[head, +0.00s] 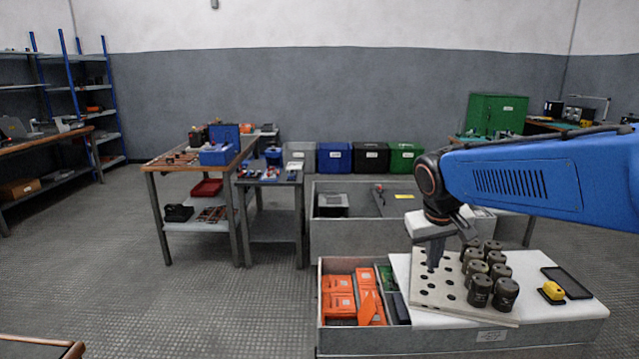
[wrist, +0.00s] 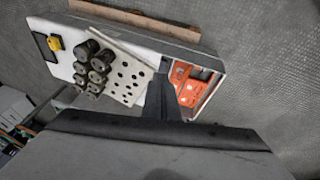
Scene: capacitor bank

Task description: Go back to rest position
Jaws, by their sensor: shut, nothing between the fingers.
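My gripper (head: 434,262) is shut and empty. In the head view it points down just above the left part of a perforated plate (head: 431,296) on a white-topped cabinet. Several dark capacitors (head: 480,290) stand on the right part of the plate, while its left holes are empty. In the wrist view my gripper (wrist: 163,72) reaches over the cabinet, between the plate (wrist: 130,85) and the orange boxes. The capacitors (wrist: 88,62) stand in rows there. I cannot tell whether the fingertips touch the plate.
Orange boxes (head: 340,305) fill an open drawer left of the plate. A yellow object (head: 553,290) and a black tray (head: 567,282) lie right of it. Workbenches (head: 160,168) stand further left. An open grey bin (head: 335,225) is behind.

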